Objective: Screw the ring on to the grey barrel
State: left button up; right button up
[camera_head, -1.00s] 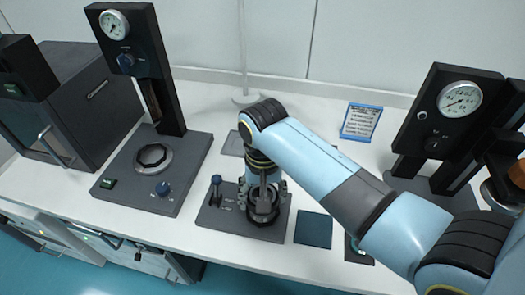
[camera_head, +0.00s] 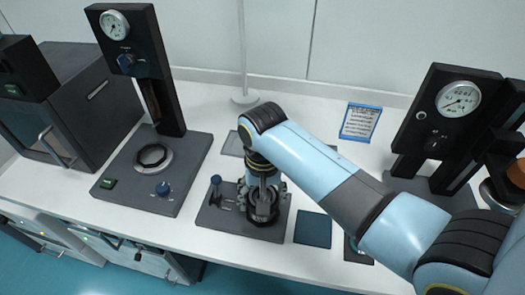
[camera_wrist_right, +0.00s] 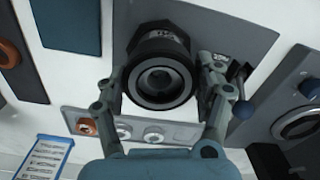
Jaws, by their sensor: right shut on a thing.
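In the head view my right gripper (camera_head: 262,198) reaches down over the fixture plate (camera_head: 218,217) at the bench's front. The right wrist view shows its two fingers (camera_wrist_right: 164,76) shut on opposite sides of a dark round ring (camera_wrist_right: 160,98) with an open centre. A dark angular collar with pale marks (camera_wrist_right: 158,43) shows just behind the ring. The grey barrel is mostly hidden by the ring and gripper, so I cannot tell how far the ring sits on it. My left gripper is not in view.
A blue-knobbed lever (camera_head: 215,180) stands close left of the gripper. A dark teal pad (camera_head: 313,229) lies to the right. A press with a gauge (camera_head: 150,70) stands at left, another gauge stand (camera_head: 455,105) at right. A blue-framed sheet (camera_head: 361,122) is behind.

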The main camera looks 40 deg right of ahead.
jog(key=shift+s+a+f, duration=0.1)
jog(key=shift+s+f, duration=0.1)
jog(key=shift+f, duration=0.1)
jog(key=shift+w, duration=0.15)
jog(key=shift+c, duration=0.7)
jog(key=m, duration=0.3)
jog(key=shift+m, duration=0.4)
jog(key=m, duration=0.5)
jog(key=shift+m, duration=0.3)
jog(key=m, duration=0.8)
